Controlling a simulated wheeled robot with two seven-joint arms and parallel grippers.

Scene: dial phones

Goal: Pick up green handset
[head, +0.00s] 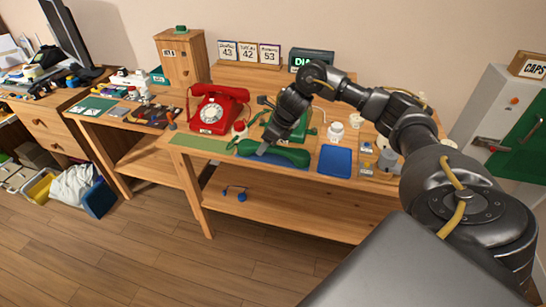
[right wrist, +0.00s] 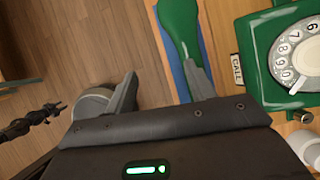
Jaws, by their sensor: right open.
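The green handset (head: 288,156) lies on a blue mat on the wooden table, in front of the green dial phone (head: 312,131). In the right wrist view the handset (right wrist: 180,28) is at the top centre, and the green phone (right wrist: 262,40) with its dial is at the right. My right gripper (head: 263,150) is over the handset in the head view, pointing down. In the right wrist view the gripper (right wrist: 163,88) is open, with its right finger overlapping the handset's near part. I cannot tell whether they touch.
A red dial phone (head: 218,108) stands left of the green one. A blue tray (head: 335,161) and a white jar (head: 335,131) are to the right. A wooden cabinet (head: 180,60) stands behind. A green mat (head: 197,143) at the table's left front is mostly bare.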

